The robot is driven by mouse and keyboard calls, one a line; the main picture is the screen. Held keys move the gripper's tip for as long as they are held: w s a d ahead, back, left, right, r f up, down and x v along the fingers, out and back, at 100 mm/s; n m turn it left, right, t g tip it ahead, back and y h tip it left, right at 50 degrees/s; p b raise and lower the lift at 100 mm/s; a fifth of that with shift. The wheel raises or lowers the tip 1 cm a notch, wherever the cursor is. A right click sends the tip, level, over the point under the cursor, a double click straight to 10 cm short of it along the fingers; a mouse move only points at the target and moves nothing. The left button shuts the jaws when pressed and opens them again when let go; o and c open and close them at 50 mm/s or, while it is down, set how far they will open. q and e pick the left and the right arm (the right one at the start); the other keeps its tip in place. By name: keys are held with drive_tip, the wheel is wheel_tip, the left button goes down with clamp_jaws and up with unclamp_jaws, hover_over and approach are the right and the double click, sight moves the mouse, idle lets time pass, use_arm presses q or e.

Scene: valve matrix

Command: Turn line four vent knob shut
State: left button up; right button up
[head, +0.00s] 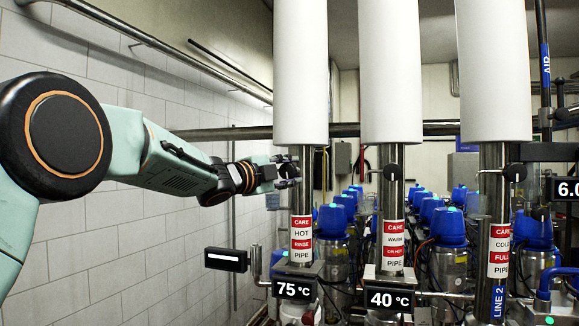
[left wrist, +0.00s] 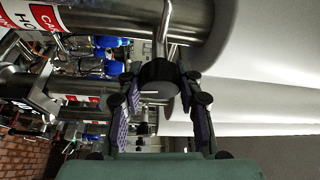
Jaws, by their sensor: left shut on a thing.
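My left gripper (head: 287,172) reaches in from the left to the leftmost steel pipe, the one with the red and white hot rinse label (head: 301,238). In the left wrist view, my left gripper (left wrist: 159,102) has its two fingers on either side of a round black knob (left wrist: 158,78) on this pipe, shut on it. A short bright line shows on the knob's face. In the head view the fingers largely hide this knob. No line four marking is readable on this pipe. My right gripper is in neither view.
Two more pipes to the right carry similar black knobs, on the warm pipe (head: 393,172) and the cold pipe (head: 516,172). Displays read 75 °C (head: 294,289) and 40 °C (head: 390,298). Blue-topped valves (head: 450,225) crowd behind. A tiled wall (head: 130,245) stands left.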

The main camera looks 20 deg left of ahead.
use_arm(q)
drive_tip(key=shift+f+m+g, duration=0.1)
drive_tip(key=shift+m+g, duration=0.3)
drive_tip(key=shift+m, duration=0.6)
drive_tip(key=o, duration=1.2)
drive_tip(key=shift+v, duration=6)
